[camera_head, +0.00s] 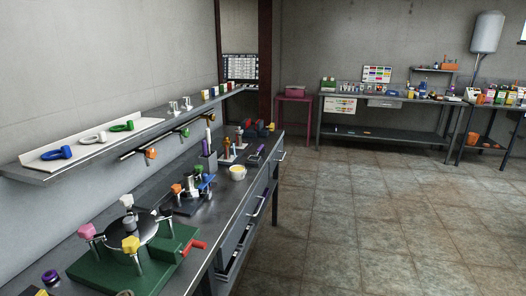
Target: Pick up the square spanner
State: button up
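My gripper is not in view. I cannot tell for certain which thing is the square spanner. On the wall shelf (172,124) at left, a white tray (38,165) holds three ring-shaped tools: a blue one (57,153), a white one (95,138) and a green one (122,126).
The dark workbench (178,237) at left carries a green fixture (133,259) with coloured knobs and a red handle, a yellow cup (237,172) and several small tools. A far bench (387,97) and a pink side table (294,99) stand along the back wall. The tiled floor (370,215) is clear.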

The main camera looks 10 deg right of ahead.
aim_at(255, 156)
jog(key=i+l+z, duration=0.25)
jog(key=i, duration=0.9)
jog(key=i+l+u, duration=0.15)
jog(key=i+u, duration=0.25)
jog(key=i+l+u, duration=0.25)
jog(key=u, duration=0.15)
jog(key=i+l+u, duration=0.45)
jog(key=l+u, duration=0.3)
